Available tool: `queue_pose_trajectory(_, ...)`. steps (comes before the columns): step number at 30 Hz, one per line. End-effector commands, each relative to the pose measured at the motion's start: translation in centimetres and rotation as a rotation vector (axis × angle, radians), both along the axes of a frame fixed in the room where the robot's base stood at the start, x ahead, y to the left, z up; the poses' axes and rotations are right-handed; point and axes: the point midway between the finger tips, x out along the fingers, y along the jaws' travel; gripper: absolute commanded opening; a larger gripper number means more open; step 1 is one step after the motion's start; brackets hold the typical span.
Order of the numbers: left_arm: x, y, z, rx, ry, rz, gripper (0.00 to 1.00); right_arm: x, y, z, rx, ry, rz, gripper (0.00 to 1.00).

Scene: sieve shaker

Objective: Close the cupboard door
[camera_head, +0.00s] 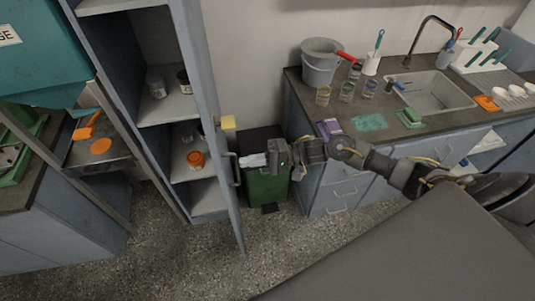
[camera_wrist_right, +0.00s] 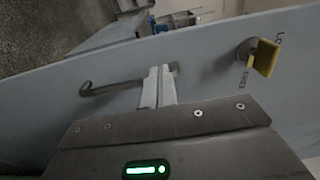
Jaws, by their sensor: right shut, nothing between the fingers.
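The tall grey-blue cupboard stands left of centre in the head view, with shelves (camera_head: 172,108) showing through its open front. Its door (camera_head: 216,120) stands open, seen nearly edge-on. The door has a bar handle (camera_head: 235,168) and a yellow knob (camera_head: 228,122). In the right wrist view the door's face (camera_wrist_right: 215,65) fills the middle, with the dark handle (camera_wrist_right: 105,90) and the yellow knob (camera_wrist_right: 265,57). My right gripper (camera_head: 243,160) is shut and empty beside the handle; its fingertips (camera_wrist_right: 158,72) are close to the door. I cannot tell whether they touch. My left gripper is not in view.
Jars and an orange-lidded tub (camera_head: 196,160) stand on the cupboard shelves. A green bin (camera_head: 268,187) is on the floor behind my right gripper. A counter (camera_head: 400,105) with a sink and glassware is at right. The speckled floor (camera_head: 185,260) before the cupboard is clear.

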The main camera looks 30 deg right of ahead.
Motion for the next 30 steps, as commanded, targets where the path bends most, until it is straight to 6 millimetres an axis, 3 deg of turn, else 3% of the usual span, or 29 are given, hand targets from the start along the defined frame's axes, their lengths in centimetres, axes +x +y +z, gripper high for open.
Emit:
queue_pose_trajectory(3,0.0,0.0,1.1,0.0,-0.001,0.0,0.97,0.6,1.9,0.4,0.002,0.0,0.001,0.0)
queue_pose_trajectory(9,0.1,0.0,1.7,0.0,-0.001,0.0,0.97,1.1,3.7,0.2,0.001,-0.001,0.0,0.0)
queue_pose_trajectory(25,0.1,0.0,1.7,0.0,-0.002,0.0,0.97,1.4,4.3,0.0,0.0,0.0,-0.004,0.0)
queue_pose_trajectory(30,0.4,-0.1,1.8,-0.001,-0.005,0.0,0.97,2.6,5.7,0.0,0.003,0.0,-0.036,0.0)
